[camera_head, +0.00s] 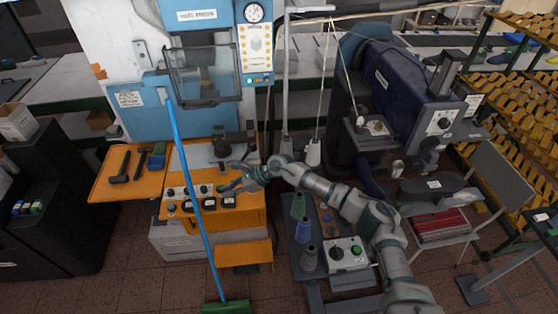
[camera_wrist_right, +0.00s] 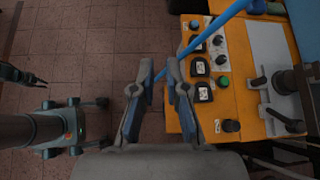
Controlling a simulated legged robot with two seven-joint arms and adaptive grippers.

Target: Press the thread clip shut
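I cannot pick out the thread clip for sure in either view. Pale threads (camera_head: 326,80) run down from a bar to the blue sewing machine (camera_head: 400,85) and a white cone (camera_head: 313,152) in the head view. My right gripper (camera_head: 229,177) hangs over the orange bench, well left of the machine. In the right wrist view its two fingers (camera_wrist_right: 162,74) are apart with nothing between them that I can see held. A small dark gripper (camera_wrist_right: 38,81), seemingly my left one, shows at the left edge of that view; its opening is unclear. It is not in the head view.
The orange bench (camera_head: 245,213) holds buttons and gauges. A blue broom handle (camera_head: 188,190) leans across it and passes beyond my right fingertips. A blue press (camera_head: 225,35) stands behind. A control box (camera_head: 347,255) and thread spools (camera_head: 304,230) sit on a dark table.

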